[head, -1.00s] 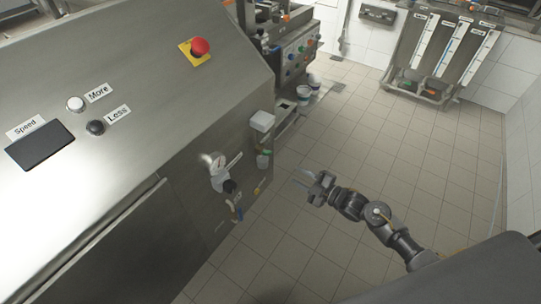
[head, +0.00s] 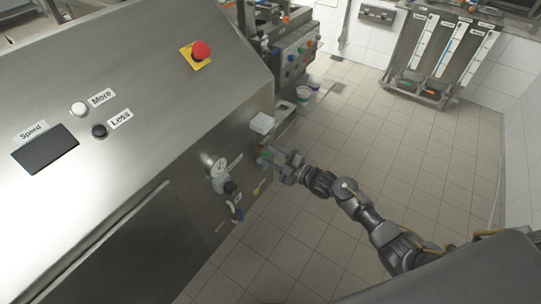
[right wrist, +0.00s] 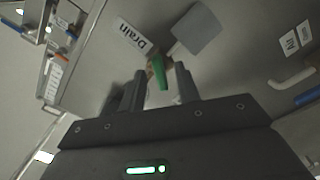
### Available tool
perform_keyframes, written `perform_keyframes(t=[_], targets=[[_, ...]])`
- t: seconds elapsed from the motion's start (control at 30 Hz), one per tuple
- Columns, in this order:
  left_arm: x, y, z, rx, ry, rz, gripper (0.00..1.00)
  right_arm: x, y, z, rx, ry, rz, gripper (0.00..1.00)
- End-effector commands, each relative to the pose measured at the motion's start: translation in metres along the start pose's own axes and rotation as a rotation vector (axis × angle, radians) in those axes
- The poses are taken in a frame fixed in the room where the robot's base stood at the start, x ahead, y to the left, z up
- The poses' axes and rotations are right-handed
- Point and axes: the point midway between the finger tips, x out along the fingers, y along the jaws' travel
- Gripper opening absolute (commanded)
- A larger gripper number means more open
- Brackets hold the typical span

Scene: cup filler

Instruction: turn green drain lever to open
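The green drain lever (right wrist: 158,72) sits on the side of the steel machine, beside the "Drain" label (right wrist: 132,36) in the right wrist view. It shows small and partly covered in the head view (head: 266,155). My right gripper (right wrist: 160,82) is open, with one finger on each side of the lever. I cannot tell whether either finger touches it. In the head view my right gripper (head: 279,159) is right at the machine's side, below a white box. My left gripper is not in view.
The machine panel (head: 150,190) has a red stop button (head: 200,50) and a speed display (head: 45,148). A gauge and valve (head: 219,173) stick out left of my right gripper. The tiled floor (head: 400,140) to the right is clear.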

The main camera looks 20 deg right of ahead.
Motion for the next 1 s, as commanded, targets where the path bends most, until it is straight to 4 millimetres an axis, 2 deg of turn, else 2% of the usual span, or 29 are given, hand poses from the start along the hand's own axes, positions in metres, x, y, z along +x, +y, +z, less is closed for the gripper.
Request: perform_keyframes(t=[0.1,0.37,0.43,0.63,1.0], targets=[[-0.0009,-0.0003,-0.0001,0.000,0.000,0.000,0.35,0.0066,0.0000,-0.0001,0.000,0.000,-0.001,0.33],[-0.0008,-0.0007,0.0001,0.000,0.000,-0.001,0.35,0.0080,-0.0003,0.0002,0.000,-0.001,-0.001,0.33],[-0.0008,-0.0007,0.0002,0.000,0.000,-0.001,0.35,0.0079,-0.0003,0.0002,0.000,-0.001,-0.001,0.28],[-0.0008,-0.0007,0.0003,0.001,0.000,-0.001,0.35,0.0078,-0.0003,0.0001,0.000,-0.001,-0.001,0.01],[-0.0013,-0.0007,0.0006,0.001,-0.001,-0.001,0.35,0.0074,-0.0004,0.0002,0.030,-0.001,-0.001,0.00]])
